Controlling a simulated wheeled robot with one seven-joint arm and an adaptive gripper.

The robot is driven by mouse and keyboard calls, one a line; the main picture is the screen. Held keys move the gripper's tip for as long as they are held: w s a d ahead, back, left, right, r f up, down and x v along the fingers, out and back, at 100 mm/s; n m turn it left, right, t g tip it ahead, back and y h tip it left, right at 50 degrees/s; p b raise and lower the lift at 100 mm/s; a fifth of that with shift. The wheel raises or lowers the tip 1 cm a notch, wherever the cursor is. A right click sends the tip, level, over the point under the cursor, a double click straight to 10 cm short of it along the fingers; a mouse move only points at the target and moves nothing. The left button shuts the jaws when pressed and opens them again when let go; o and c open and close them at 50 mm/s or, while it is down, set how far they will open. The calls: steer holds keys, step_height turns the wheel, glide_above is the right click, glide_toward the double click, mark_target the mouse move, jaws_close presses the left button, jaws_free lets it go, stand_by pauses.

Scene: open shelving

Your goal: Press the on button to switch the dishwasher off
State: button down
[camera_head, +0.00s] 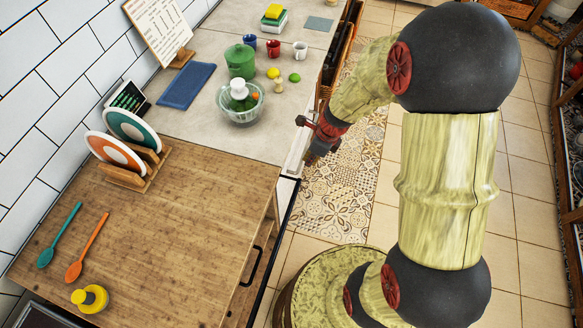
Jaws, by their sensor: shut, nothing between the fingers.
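My gripper (310,157), dark with red parts, hangs at the front edge of the counter, over the patterned floor. It is shut and holds nothing. A narrow white front panel (293,167), which may be the dishwasher's, shows just left of the fingertips, below the counter edge. I cannot tell whether the fingertips touch it. The on button cannot be made out; the steep view and the gripper leave most of the front face hidden.
The wooden worktop (200,235) holds a plate rack (127,178) and two spoons. On the grey counter (187,125) stand a glass bowl (240,108), a green pot (240,60) and several mugs. A black handle (251,266) sticks out in front. The tiled floor (525,200) at right is clear.

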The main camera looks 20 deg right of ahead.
steer(key=w+a+f+b, duration=0.4)
steer(key=f+b, duration=0.1)
steer(key=f, duration=0.4)
steer(key=shift+w+a+f+b, duration=0.15)
steer(key=shift+a+f+b, duration=0.15)
steer(key=shift+a+b, duration=0.1)
